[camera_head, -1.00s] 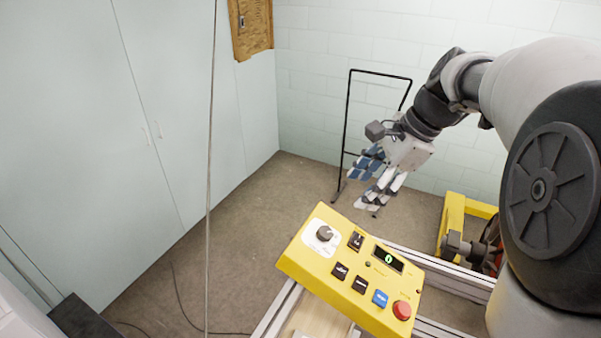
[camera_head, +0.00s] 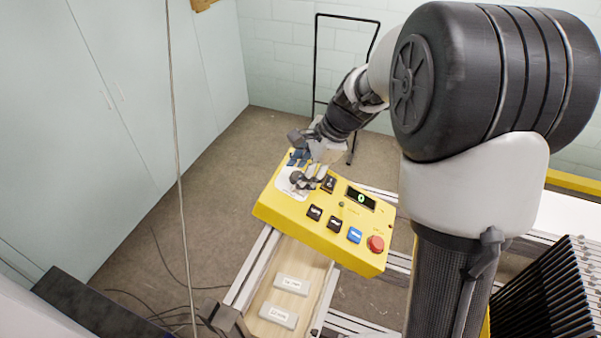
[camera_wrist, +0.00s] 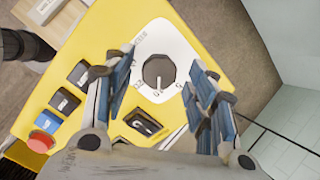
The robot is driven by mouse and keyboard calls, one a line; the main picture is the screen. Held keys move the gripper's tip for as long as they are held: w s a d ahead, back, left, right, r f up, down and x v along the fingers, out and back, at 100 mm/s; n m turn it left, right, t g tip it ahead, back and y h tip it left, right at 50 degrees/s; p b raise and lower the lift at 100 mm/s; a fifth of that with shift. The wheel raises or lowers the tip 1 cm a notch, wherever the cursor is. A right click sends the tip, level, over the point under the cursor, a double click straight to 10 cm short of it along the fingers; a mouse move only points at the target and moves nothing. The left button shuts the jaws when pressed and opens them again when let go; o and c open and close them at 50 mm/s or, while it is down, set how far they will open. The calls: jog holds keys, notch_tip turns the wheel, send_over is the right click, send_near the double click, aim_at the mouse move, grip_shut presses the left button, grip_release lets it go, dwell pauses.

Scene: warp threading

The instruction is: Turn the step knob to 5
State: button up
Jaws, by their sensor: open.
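The step knob (camera_wrist: 159,72) is a dark round knob on a white dial plate (camera_wrist: 150,45) at one end of the yellow control panel (camera_head: 276,208). In the wrist view the knob lies between the two fingers, with a gap on both sides. My gripper (camera_head: 309,172) is open over the dial and hides the knob in the head view; it also shows in the wrist view (camera_wrist: 160,88). The panel's display (camera_head: 360,198) reads 0 in green. The exact knob setting is too small to read.
Dark buttons (camera_head: 335,223), a blue button (camera_head: 354,235) and a red button (camera_head: 375,244) sit on the panel near the dial. Two white labelled blocks (camera_head: 291,285) lie in a wooden tray below. A thin cord (camera_head: 178,150) hangs left of the panel.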

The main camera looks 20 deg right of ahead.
jog(key=shift+a+f, duration=0.15)
jog(key=shift+f, duration=0.2)
jog(key=shift+c, duration=0.3)
jog(key=c, duration=1)
jog(key=shift+n, duration=0.4)
jog(key=n+b, duration=0.2)
jog(key=n, duration=0.1)
jog(key=shift+w+n, duration=0.1)
jog(key=shift+n, duration=0.3)
jog(key=n+b, duration=0.1)
jog(key=n, duration=0.3)
jog(key=shift+g+b, duration=0.3)
jog(key=shift+b, duration=0.1)
jog(key=shift+r+n, duration=0.1)
jog(key=shift+n, duration=0.2)
